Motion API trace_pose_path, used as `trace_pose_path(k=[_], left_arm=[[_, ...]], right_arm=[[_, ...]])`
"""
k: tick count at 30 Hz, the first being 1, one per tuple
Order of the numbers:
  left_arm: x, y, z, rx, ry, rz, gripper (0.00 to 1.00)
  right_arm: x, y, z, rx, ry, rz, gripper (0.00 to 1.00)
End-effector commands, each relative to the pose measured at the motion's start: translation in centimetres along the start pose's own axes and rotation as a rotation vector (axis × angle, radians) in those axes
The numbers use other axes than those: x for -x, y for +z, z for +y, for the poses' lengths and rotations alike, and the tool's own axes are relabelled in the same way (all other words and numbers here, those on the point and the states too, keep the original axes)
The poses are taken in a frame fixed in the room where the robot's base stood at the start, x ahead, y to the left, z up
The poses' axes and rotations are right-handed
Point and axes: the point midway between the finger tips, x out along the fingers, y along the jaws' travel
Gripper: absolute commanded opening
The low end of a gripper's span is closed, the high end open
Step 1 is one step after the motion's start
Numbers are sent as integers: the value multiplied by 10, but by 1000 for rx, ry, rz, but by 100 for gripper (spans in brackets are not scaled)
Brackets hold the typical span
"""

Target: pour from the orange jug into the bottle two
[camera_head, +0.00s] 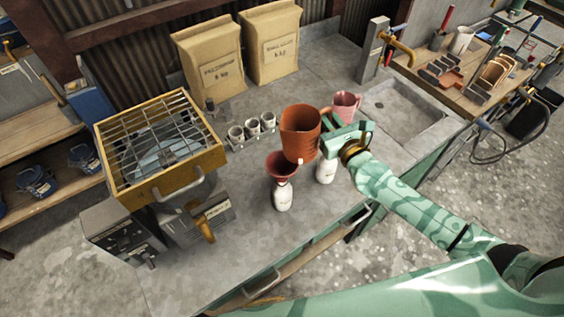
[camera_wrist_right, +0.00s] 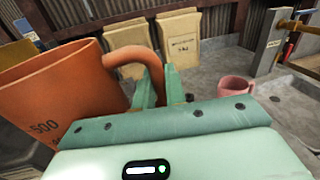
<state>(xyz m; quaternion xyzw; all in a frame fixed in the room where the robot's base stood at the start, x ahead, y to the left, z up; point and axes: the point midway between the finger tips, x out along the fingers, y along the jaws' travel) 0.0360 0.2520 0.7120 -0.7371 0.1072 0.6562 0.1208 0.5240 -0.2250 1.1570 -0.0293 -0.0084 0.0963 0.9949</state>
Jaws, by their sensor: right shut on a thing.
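The orange jug (camera_head: 300,132) is held above the bench, roughly upright, close behind and above a red-brown funnel (camera_head: 281,165). My right gripper (camera_head: 327,141) is shut on the jug's handle (camera_wrist_right: 128,60); the jug body also shows in the right wrist view (camera_wrist_right: 55,95). The funnel sits in the mouth of a white bottle (camera_head: 283,197). A second white bottle (camera_head: 326,171) stands to its right, partly hidden by the jug and my gripper. The bottle labels are too small to read. The jug's contents cannot be made out. My left gripper is not in view.
A pink jug (camera_head: 346,104) stands behind my gripper, near the sink (camera_head: 405,108). Several small cups (camera_head: 252,127) sit in a rack to the left. A yellow-framed sieve machine (camera_head: 160,145) fills the bench's left end. Two paper sacks (camera_head: 208,62) stand at the back. The front bench is clear.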

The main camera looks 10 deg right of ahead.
Motion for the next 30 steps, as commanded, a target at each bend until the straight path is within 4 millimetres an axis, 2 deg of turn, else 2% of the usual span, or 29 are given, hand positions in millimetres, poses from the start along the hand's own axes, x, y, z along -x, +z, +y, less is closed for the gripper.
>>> trace_pose_path(k=[3,10,21,30], left_arm=[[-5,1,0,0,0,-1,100],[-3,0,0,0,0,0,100],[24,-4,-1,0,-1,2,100],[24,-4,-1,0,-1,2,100]], right_arm=[[0,-7,3,-51,0,9,0],[0,-5,3,-52,0,9,0],[0,24,1,-53,-1,8,0],[0,24,1,-52,0,9,0]])
